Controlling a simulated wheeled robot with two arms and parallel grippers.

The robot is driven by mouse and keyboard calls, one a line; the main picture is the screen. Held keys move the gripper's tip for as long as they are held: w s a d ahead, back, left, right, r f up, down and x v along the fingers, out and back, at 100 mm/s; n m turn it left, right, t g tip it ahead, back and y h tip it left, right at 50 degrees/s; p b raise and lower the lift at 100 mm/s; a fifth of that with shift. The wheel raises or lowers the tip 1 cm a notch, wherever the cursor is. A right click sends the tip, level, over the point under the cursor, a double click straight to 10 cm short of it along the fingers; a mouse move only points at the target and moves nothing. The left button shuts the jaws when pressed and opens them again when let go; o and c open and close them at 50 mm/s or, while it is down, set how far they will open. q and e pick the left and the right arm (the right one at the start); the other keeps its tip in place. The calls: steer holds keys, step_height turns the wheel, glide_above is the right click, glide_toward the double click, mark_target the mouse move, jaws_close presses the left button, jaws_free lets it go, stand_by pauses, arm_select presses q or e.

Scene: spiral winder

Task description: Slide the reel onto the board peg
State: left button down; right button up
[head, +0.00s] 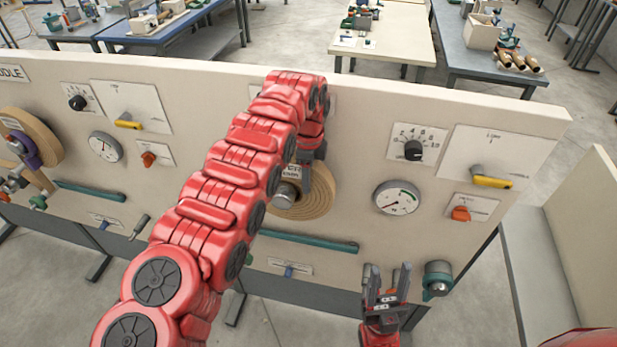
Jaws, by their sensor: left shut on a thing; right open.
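A tan, ring-layered reel (318,203) is at the middle of the upright cream board (355,150), partly hidden behind my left arm. A grey metal cylinder (286,194) shows at its middle; I cannot tell whether this is the board peg or the reel's hub. My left gripper (305,178) reaches down from above and is shut on the reel, its fingertips partly hidden. I cannot tell how far the reel is along the peg. My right gripper (387,285) is open and empty, pointing up in front of the board's lower edge.
Another tan reel (38,140) with a purple part is at the board's left. Dials, a gauge (397,197), yellow handles (492,182) and orange knobs (460,214) stick out from the board. A teal bar (305,242) runs below the middle reel. A teal-and-grey cylinder (437,279) is right of my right gripper.

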stand_by(0.5)
arm_select(q)
steer(key=c, duration=0.9)
jaws_free()
jaws_close()
